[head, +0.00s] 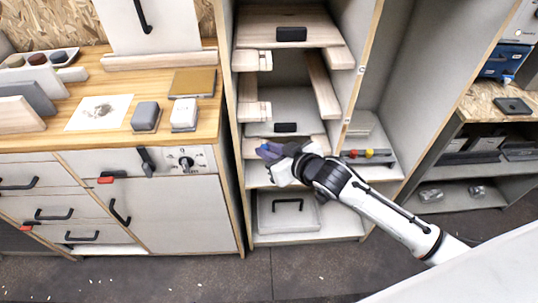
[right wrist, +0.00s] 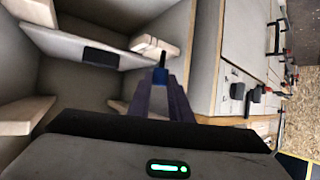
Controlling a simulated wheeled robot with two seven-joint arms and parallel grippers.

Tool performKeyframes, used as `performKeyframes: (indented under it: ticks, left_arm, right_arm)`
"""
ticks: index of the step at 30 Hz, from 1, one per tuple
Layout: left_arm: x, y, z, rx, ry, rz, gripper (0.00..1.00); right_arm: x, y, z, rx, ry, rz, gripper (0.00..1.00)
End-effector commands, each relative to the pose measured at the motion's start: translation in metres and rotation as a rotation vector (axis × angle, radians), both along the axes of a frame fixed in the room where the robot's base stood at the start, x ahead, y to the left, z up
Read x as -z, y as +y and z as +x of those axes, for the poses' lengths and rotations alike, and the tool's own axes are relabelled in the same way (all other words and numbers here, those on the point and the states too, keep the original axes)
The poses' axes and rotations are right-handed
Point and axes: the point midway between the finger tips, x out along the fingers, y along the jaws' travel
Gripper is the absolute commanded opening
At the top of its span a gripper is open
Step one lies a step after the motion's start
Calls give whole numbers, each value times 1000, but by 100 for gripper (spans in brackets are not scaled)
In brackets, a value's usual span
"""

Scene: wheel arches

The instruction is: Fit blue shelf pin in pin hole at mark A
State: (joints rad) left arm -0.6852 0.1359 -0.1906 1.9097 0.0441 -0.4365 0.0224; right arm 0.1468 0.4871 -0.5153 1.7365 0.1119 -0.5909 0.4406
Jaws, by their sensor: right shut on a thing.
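My right gripper (head: 267,151) reaches into the open middle cabinet, in front of its left side panel, below the drawer-like shelf. In the right wrist view its fingers (right wrist: 160,95) are shut on the blue shelf pin (right wrist: 160,74), whose dark thin end points away from the gripper. In the head view the pin cannot be told apart from the dark fingers. Small round marks (head: 361,70) sit on the front edge of the cabinet's right panel, too small to read. The pin hole at mark A cannot be made out. My left gripper is not in view.
Wooden blocks and shelf boards (head: 290,127) crowd the cabinet above the gripper. A wooden worktop (head: 110,115) with drawers is at left.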

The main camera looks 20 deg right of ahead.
Motion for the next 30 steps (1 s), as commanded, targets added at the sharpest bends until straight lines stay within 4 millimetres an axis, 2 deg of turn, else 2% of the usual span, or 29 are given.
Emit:
performKeyframes:
  ticks: [30]
  left_arm:
    - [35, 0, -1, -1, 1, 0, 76]
  right_arm:
    - [1, -15, 50, 1, -2, -2, 0]
